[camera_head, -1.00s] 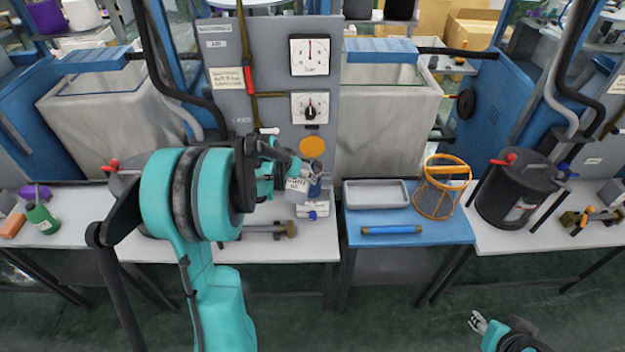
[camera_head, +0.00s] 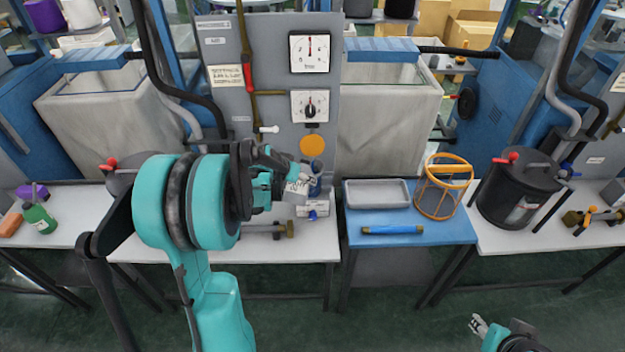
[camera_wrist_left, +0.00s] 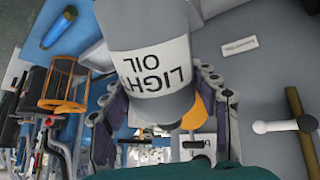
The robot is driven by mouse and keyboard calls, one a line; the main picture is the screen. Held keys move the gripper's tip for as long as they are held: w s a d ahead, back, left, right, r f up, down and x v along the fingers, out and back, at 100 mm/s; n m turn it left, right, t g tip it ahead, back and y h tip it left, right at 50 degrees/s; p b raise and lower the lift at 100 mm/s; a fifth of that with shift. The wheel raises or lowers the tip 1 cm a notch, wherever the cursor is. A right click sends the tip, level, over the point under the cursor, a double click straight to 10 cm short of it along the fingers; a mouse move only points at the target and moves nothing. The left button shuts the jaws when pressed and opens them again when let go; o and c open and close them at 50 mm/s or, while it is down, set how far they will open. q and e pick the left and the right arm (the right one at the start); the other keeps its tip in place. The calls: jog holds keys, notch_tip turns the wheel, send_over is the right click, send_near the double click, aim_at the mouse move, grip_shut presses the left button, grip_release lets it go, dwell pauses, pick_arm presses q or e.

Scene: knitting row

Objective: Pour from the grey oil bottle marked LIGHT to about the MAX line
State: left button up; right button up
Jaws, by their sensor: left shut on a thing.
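The grey oil bottle (camera_head: 294,193) is in my left gripper (camera_head: 290,180), above the left bench by the grey panel. In the left wrist view the bottle (camera_wrist_left: 150,50) fills the top middle; its white label reads LIGHT OIL, upside down. My left gripper's fingers (camera_wrist_left: 165,108) are shut around it. In the head view the bottle looks tilted, close beside a small blue container (camera_head: 316,180). Whether they touch is unclear. No MAX line or flow of oil can be made out. My right gripper (camera_head: 477,325) is empty and looks open, low at the right, over the floor.
A grey tray (camera_head: 377,193), a blue rod (camera_head: 392,230) and an orange wire basket (camera_head: 441,190) stand on the blue table. A black canister (camera_head: 518,190) is to the right. A green bottle (camera_head: 40,218) is far left. The gauge panel (camera_head: 260,90) rises behind the left gripper.

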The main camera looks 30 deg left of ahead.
pick_arm(q)
jog(key=shift+f+t+b, duration=0.55)
jog(key=shift+t+b, duration=0.05)
jog(key=shift+b, duration=0.45)
jog(key=shift+f+b, duration=0.35)
jog(key=shift+b, duration=0.25)
jog(key=shift+f+t+b, duration=0.15)
jog(key=shift+t+b, duration=0.35)
jog(key=shift+f+t+b, duration=0.4)
jog(key=shift+f+b, duration=0.2)
jog(key=shift+b, duration=0.4)
jog(key=shift+r, duration=0.1)
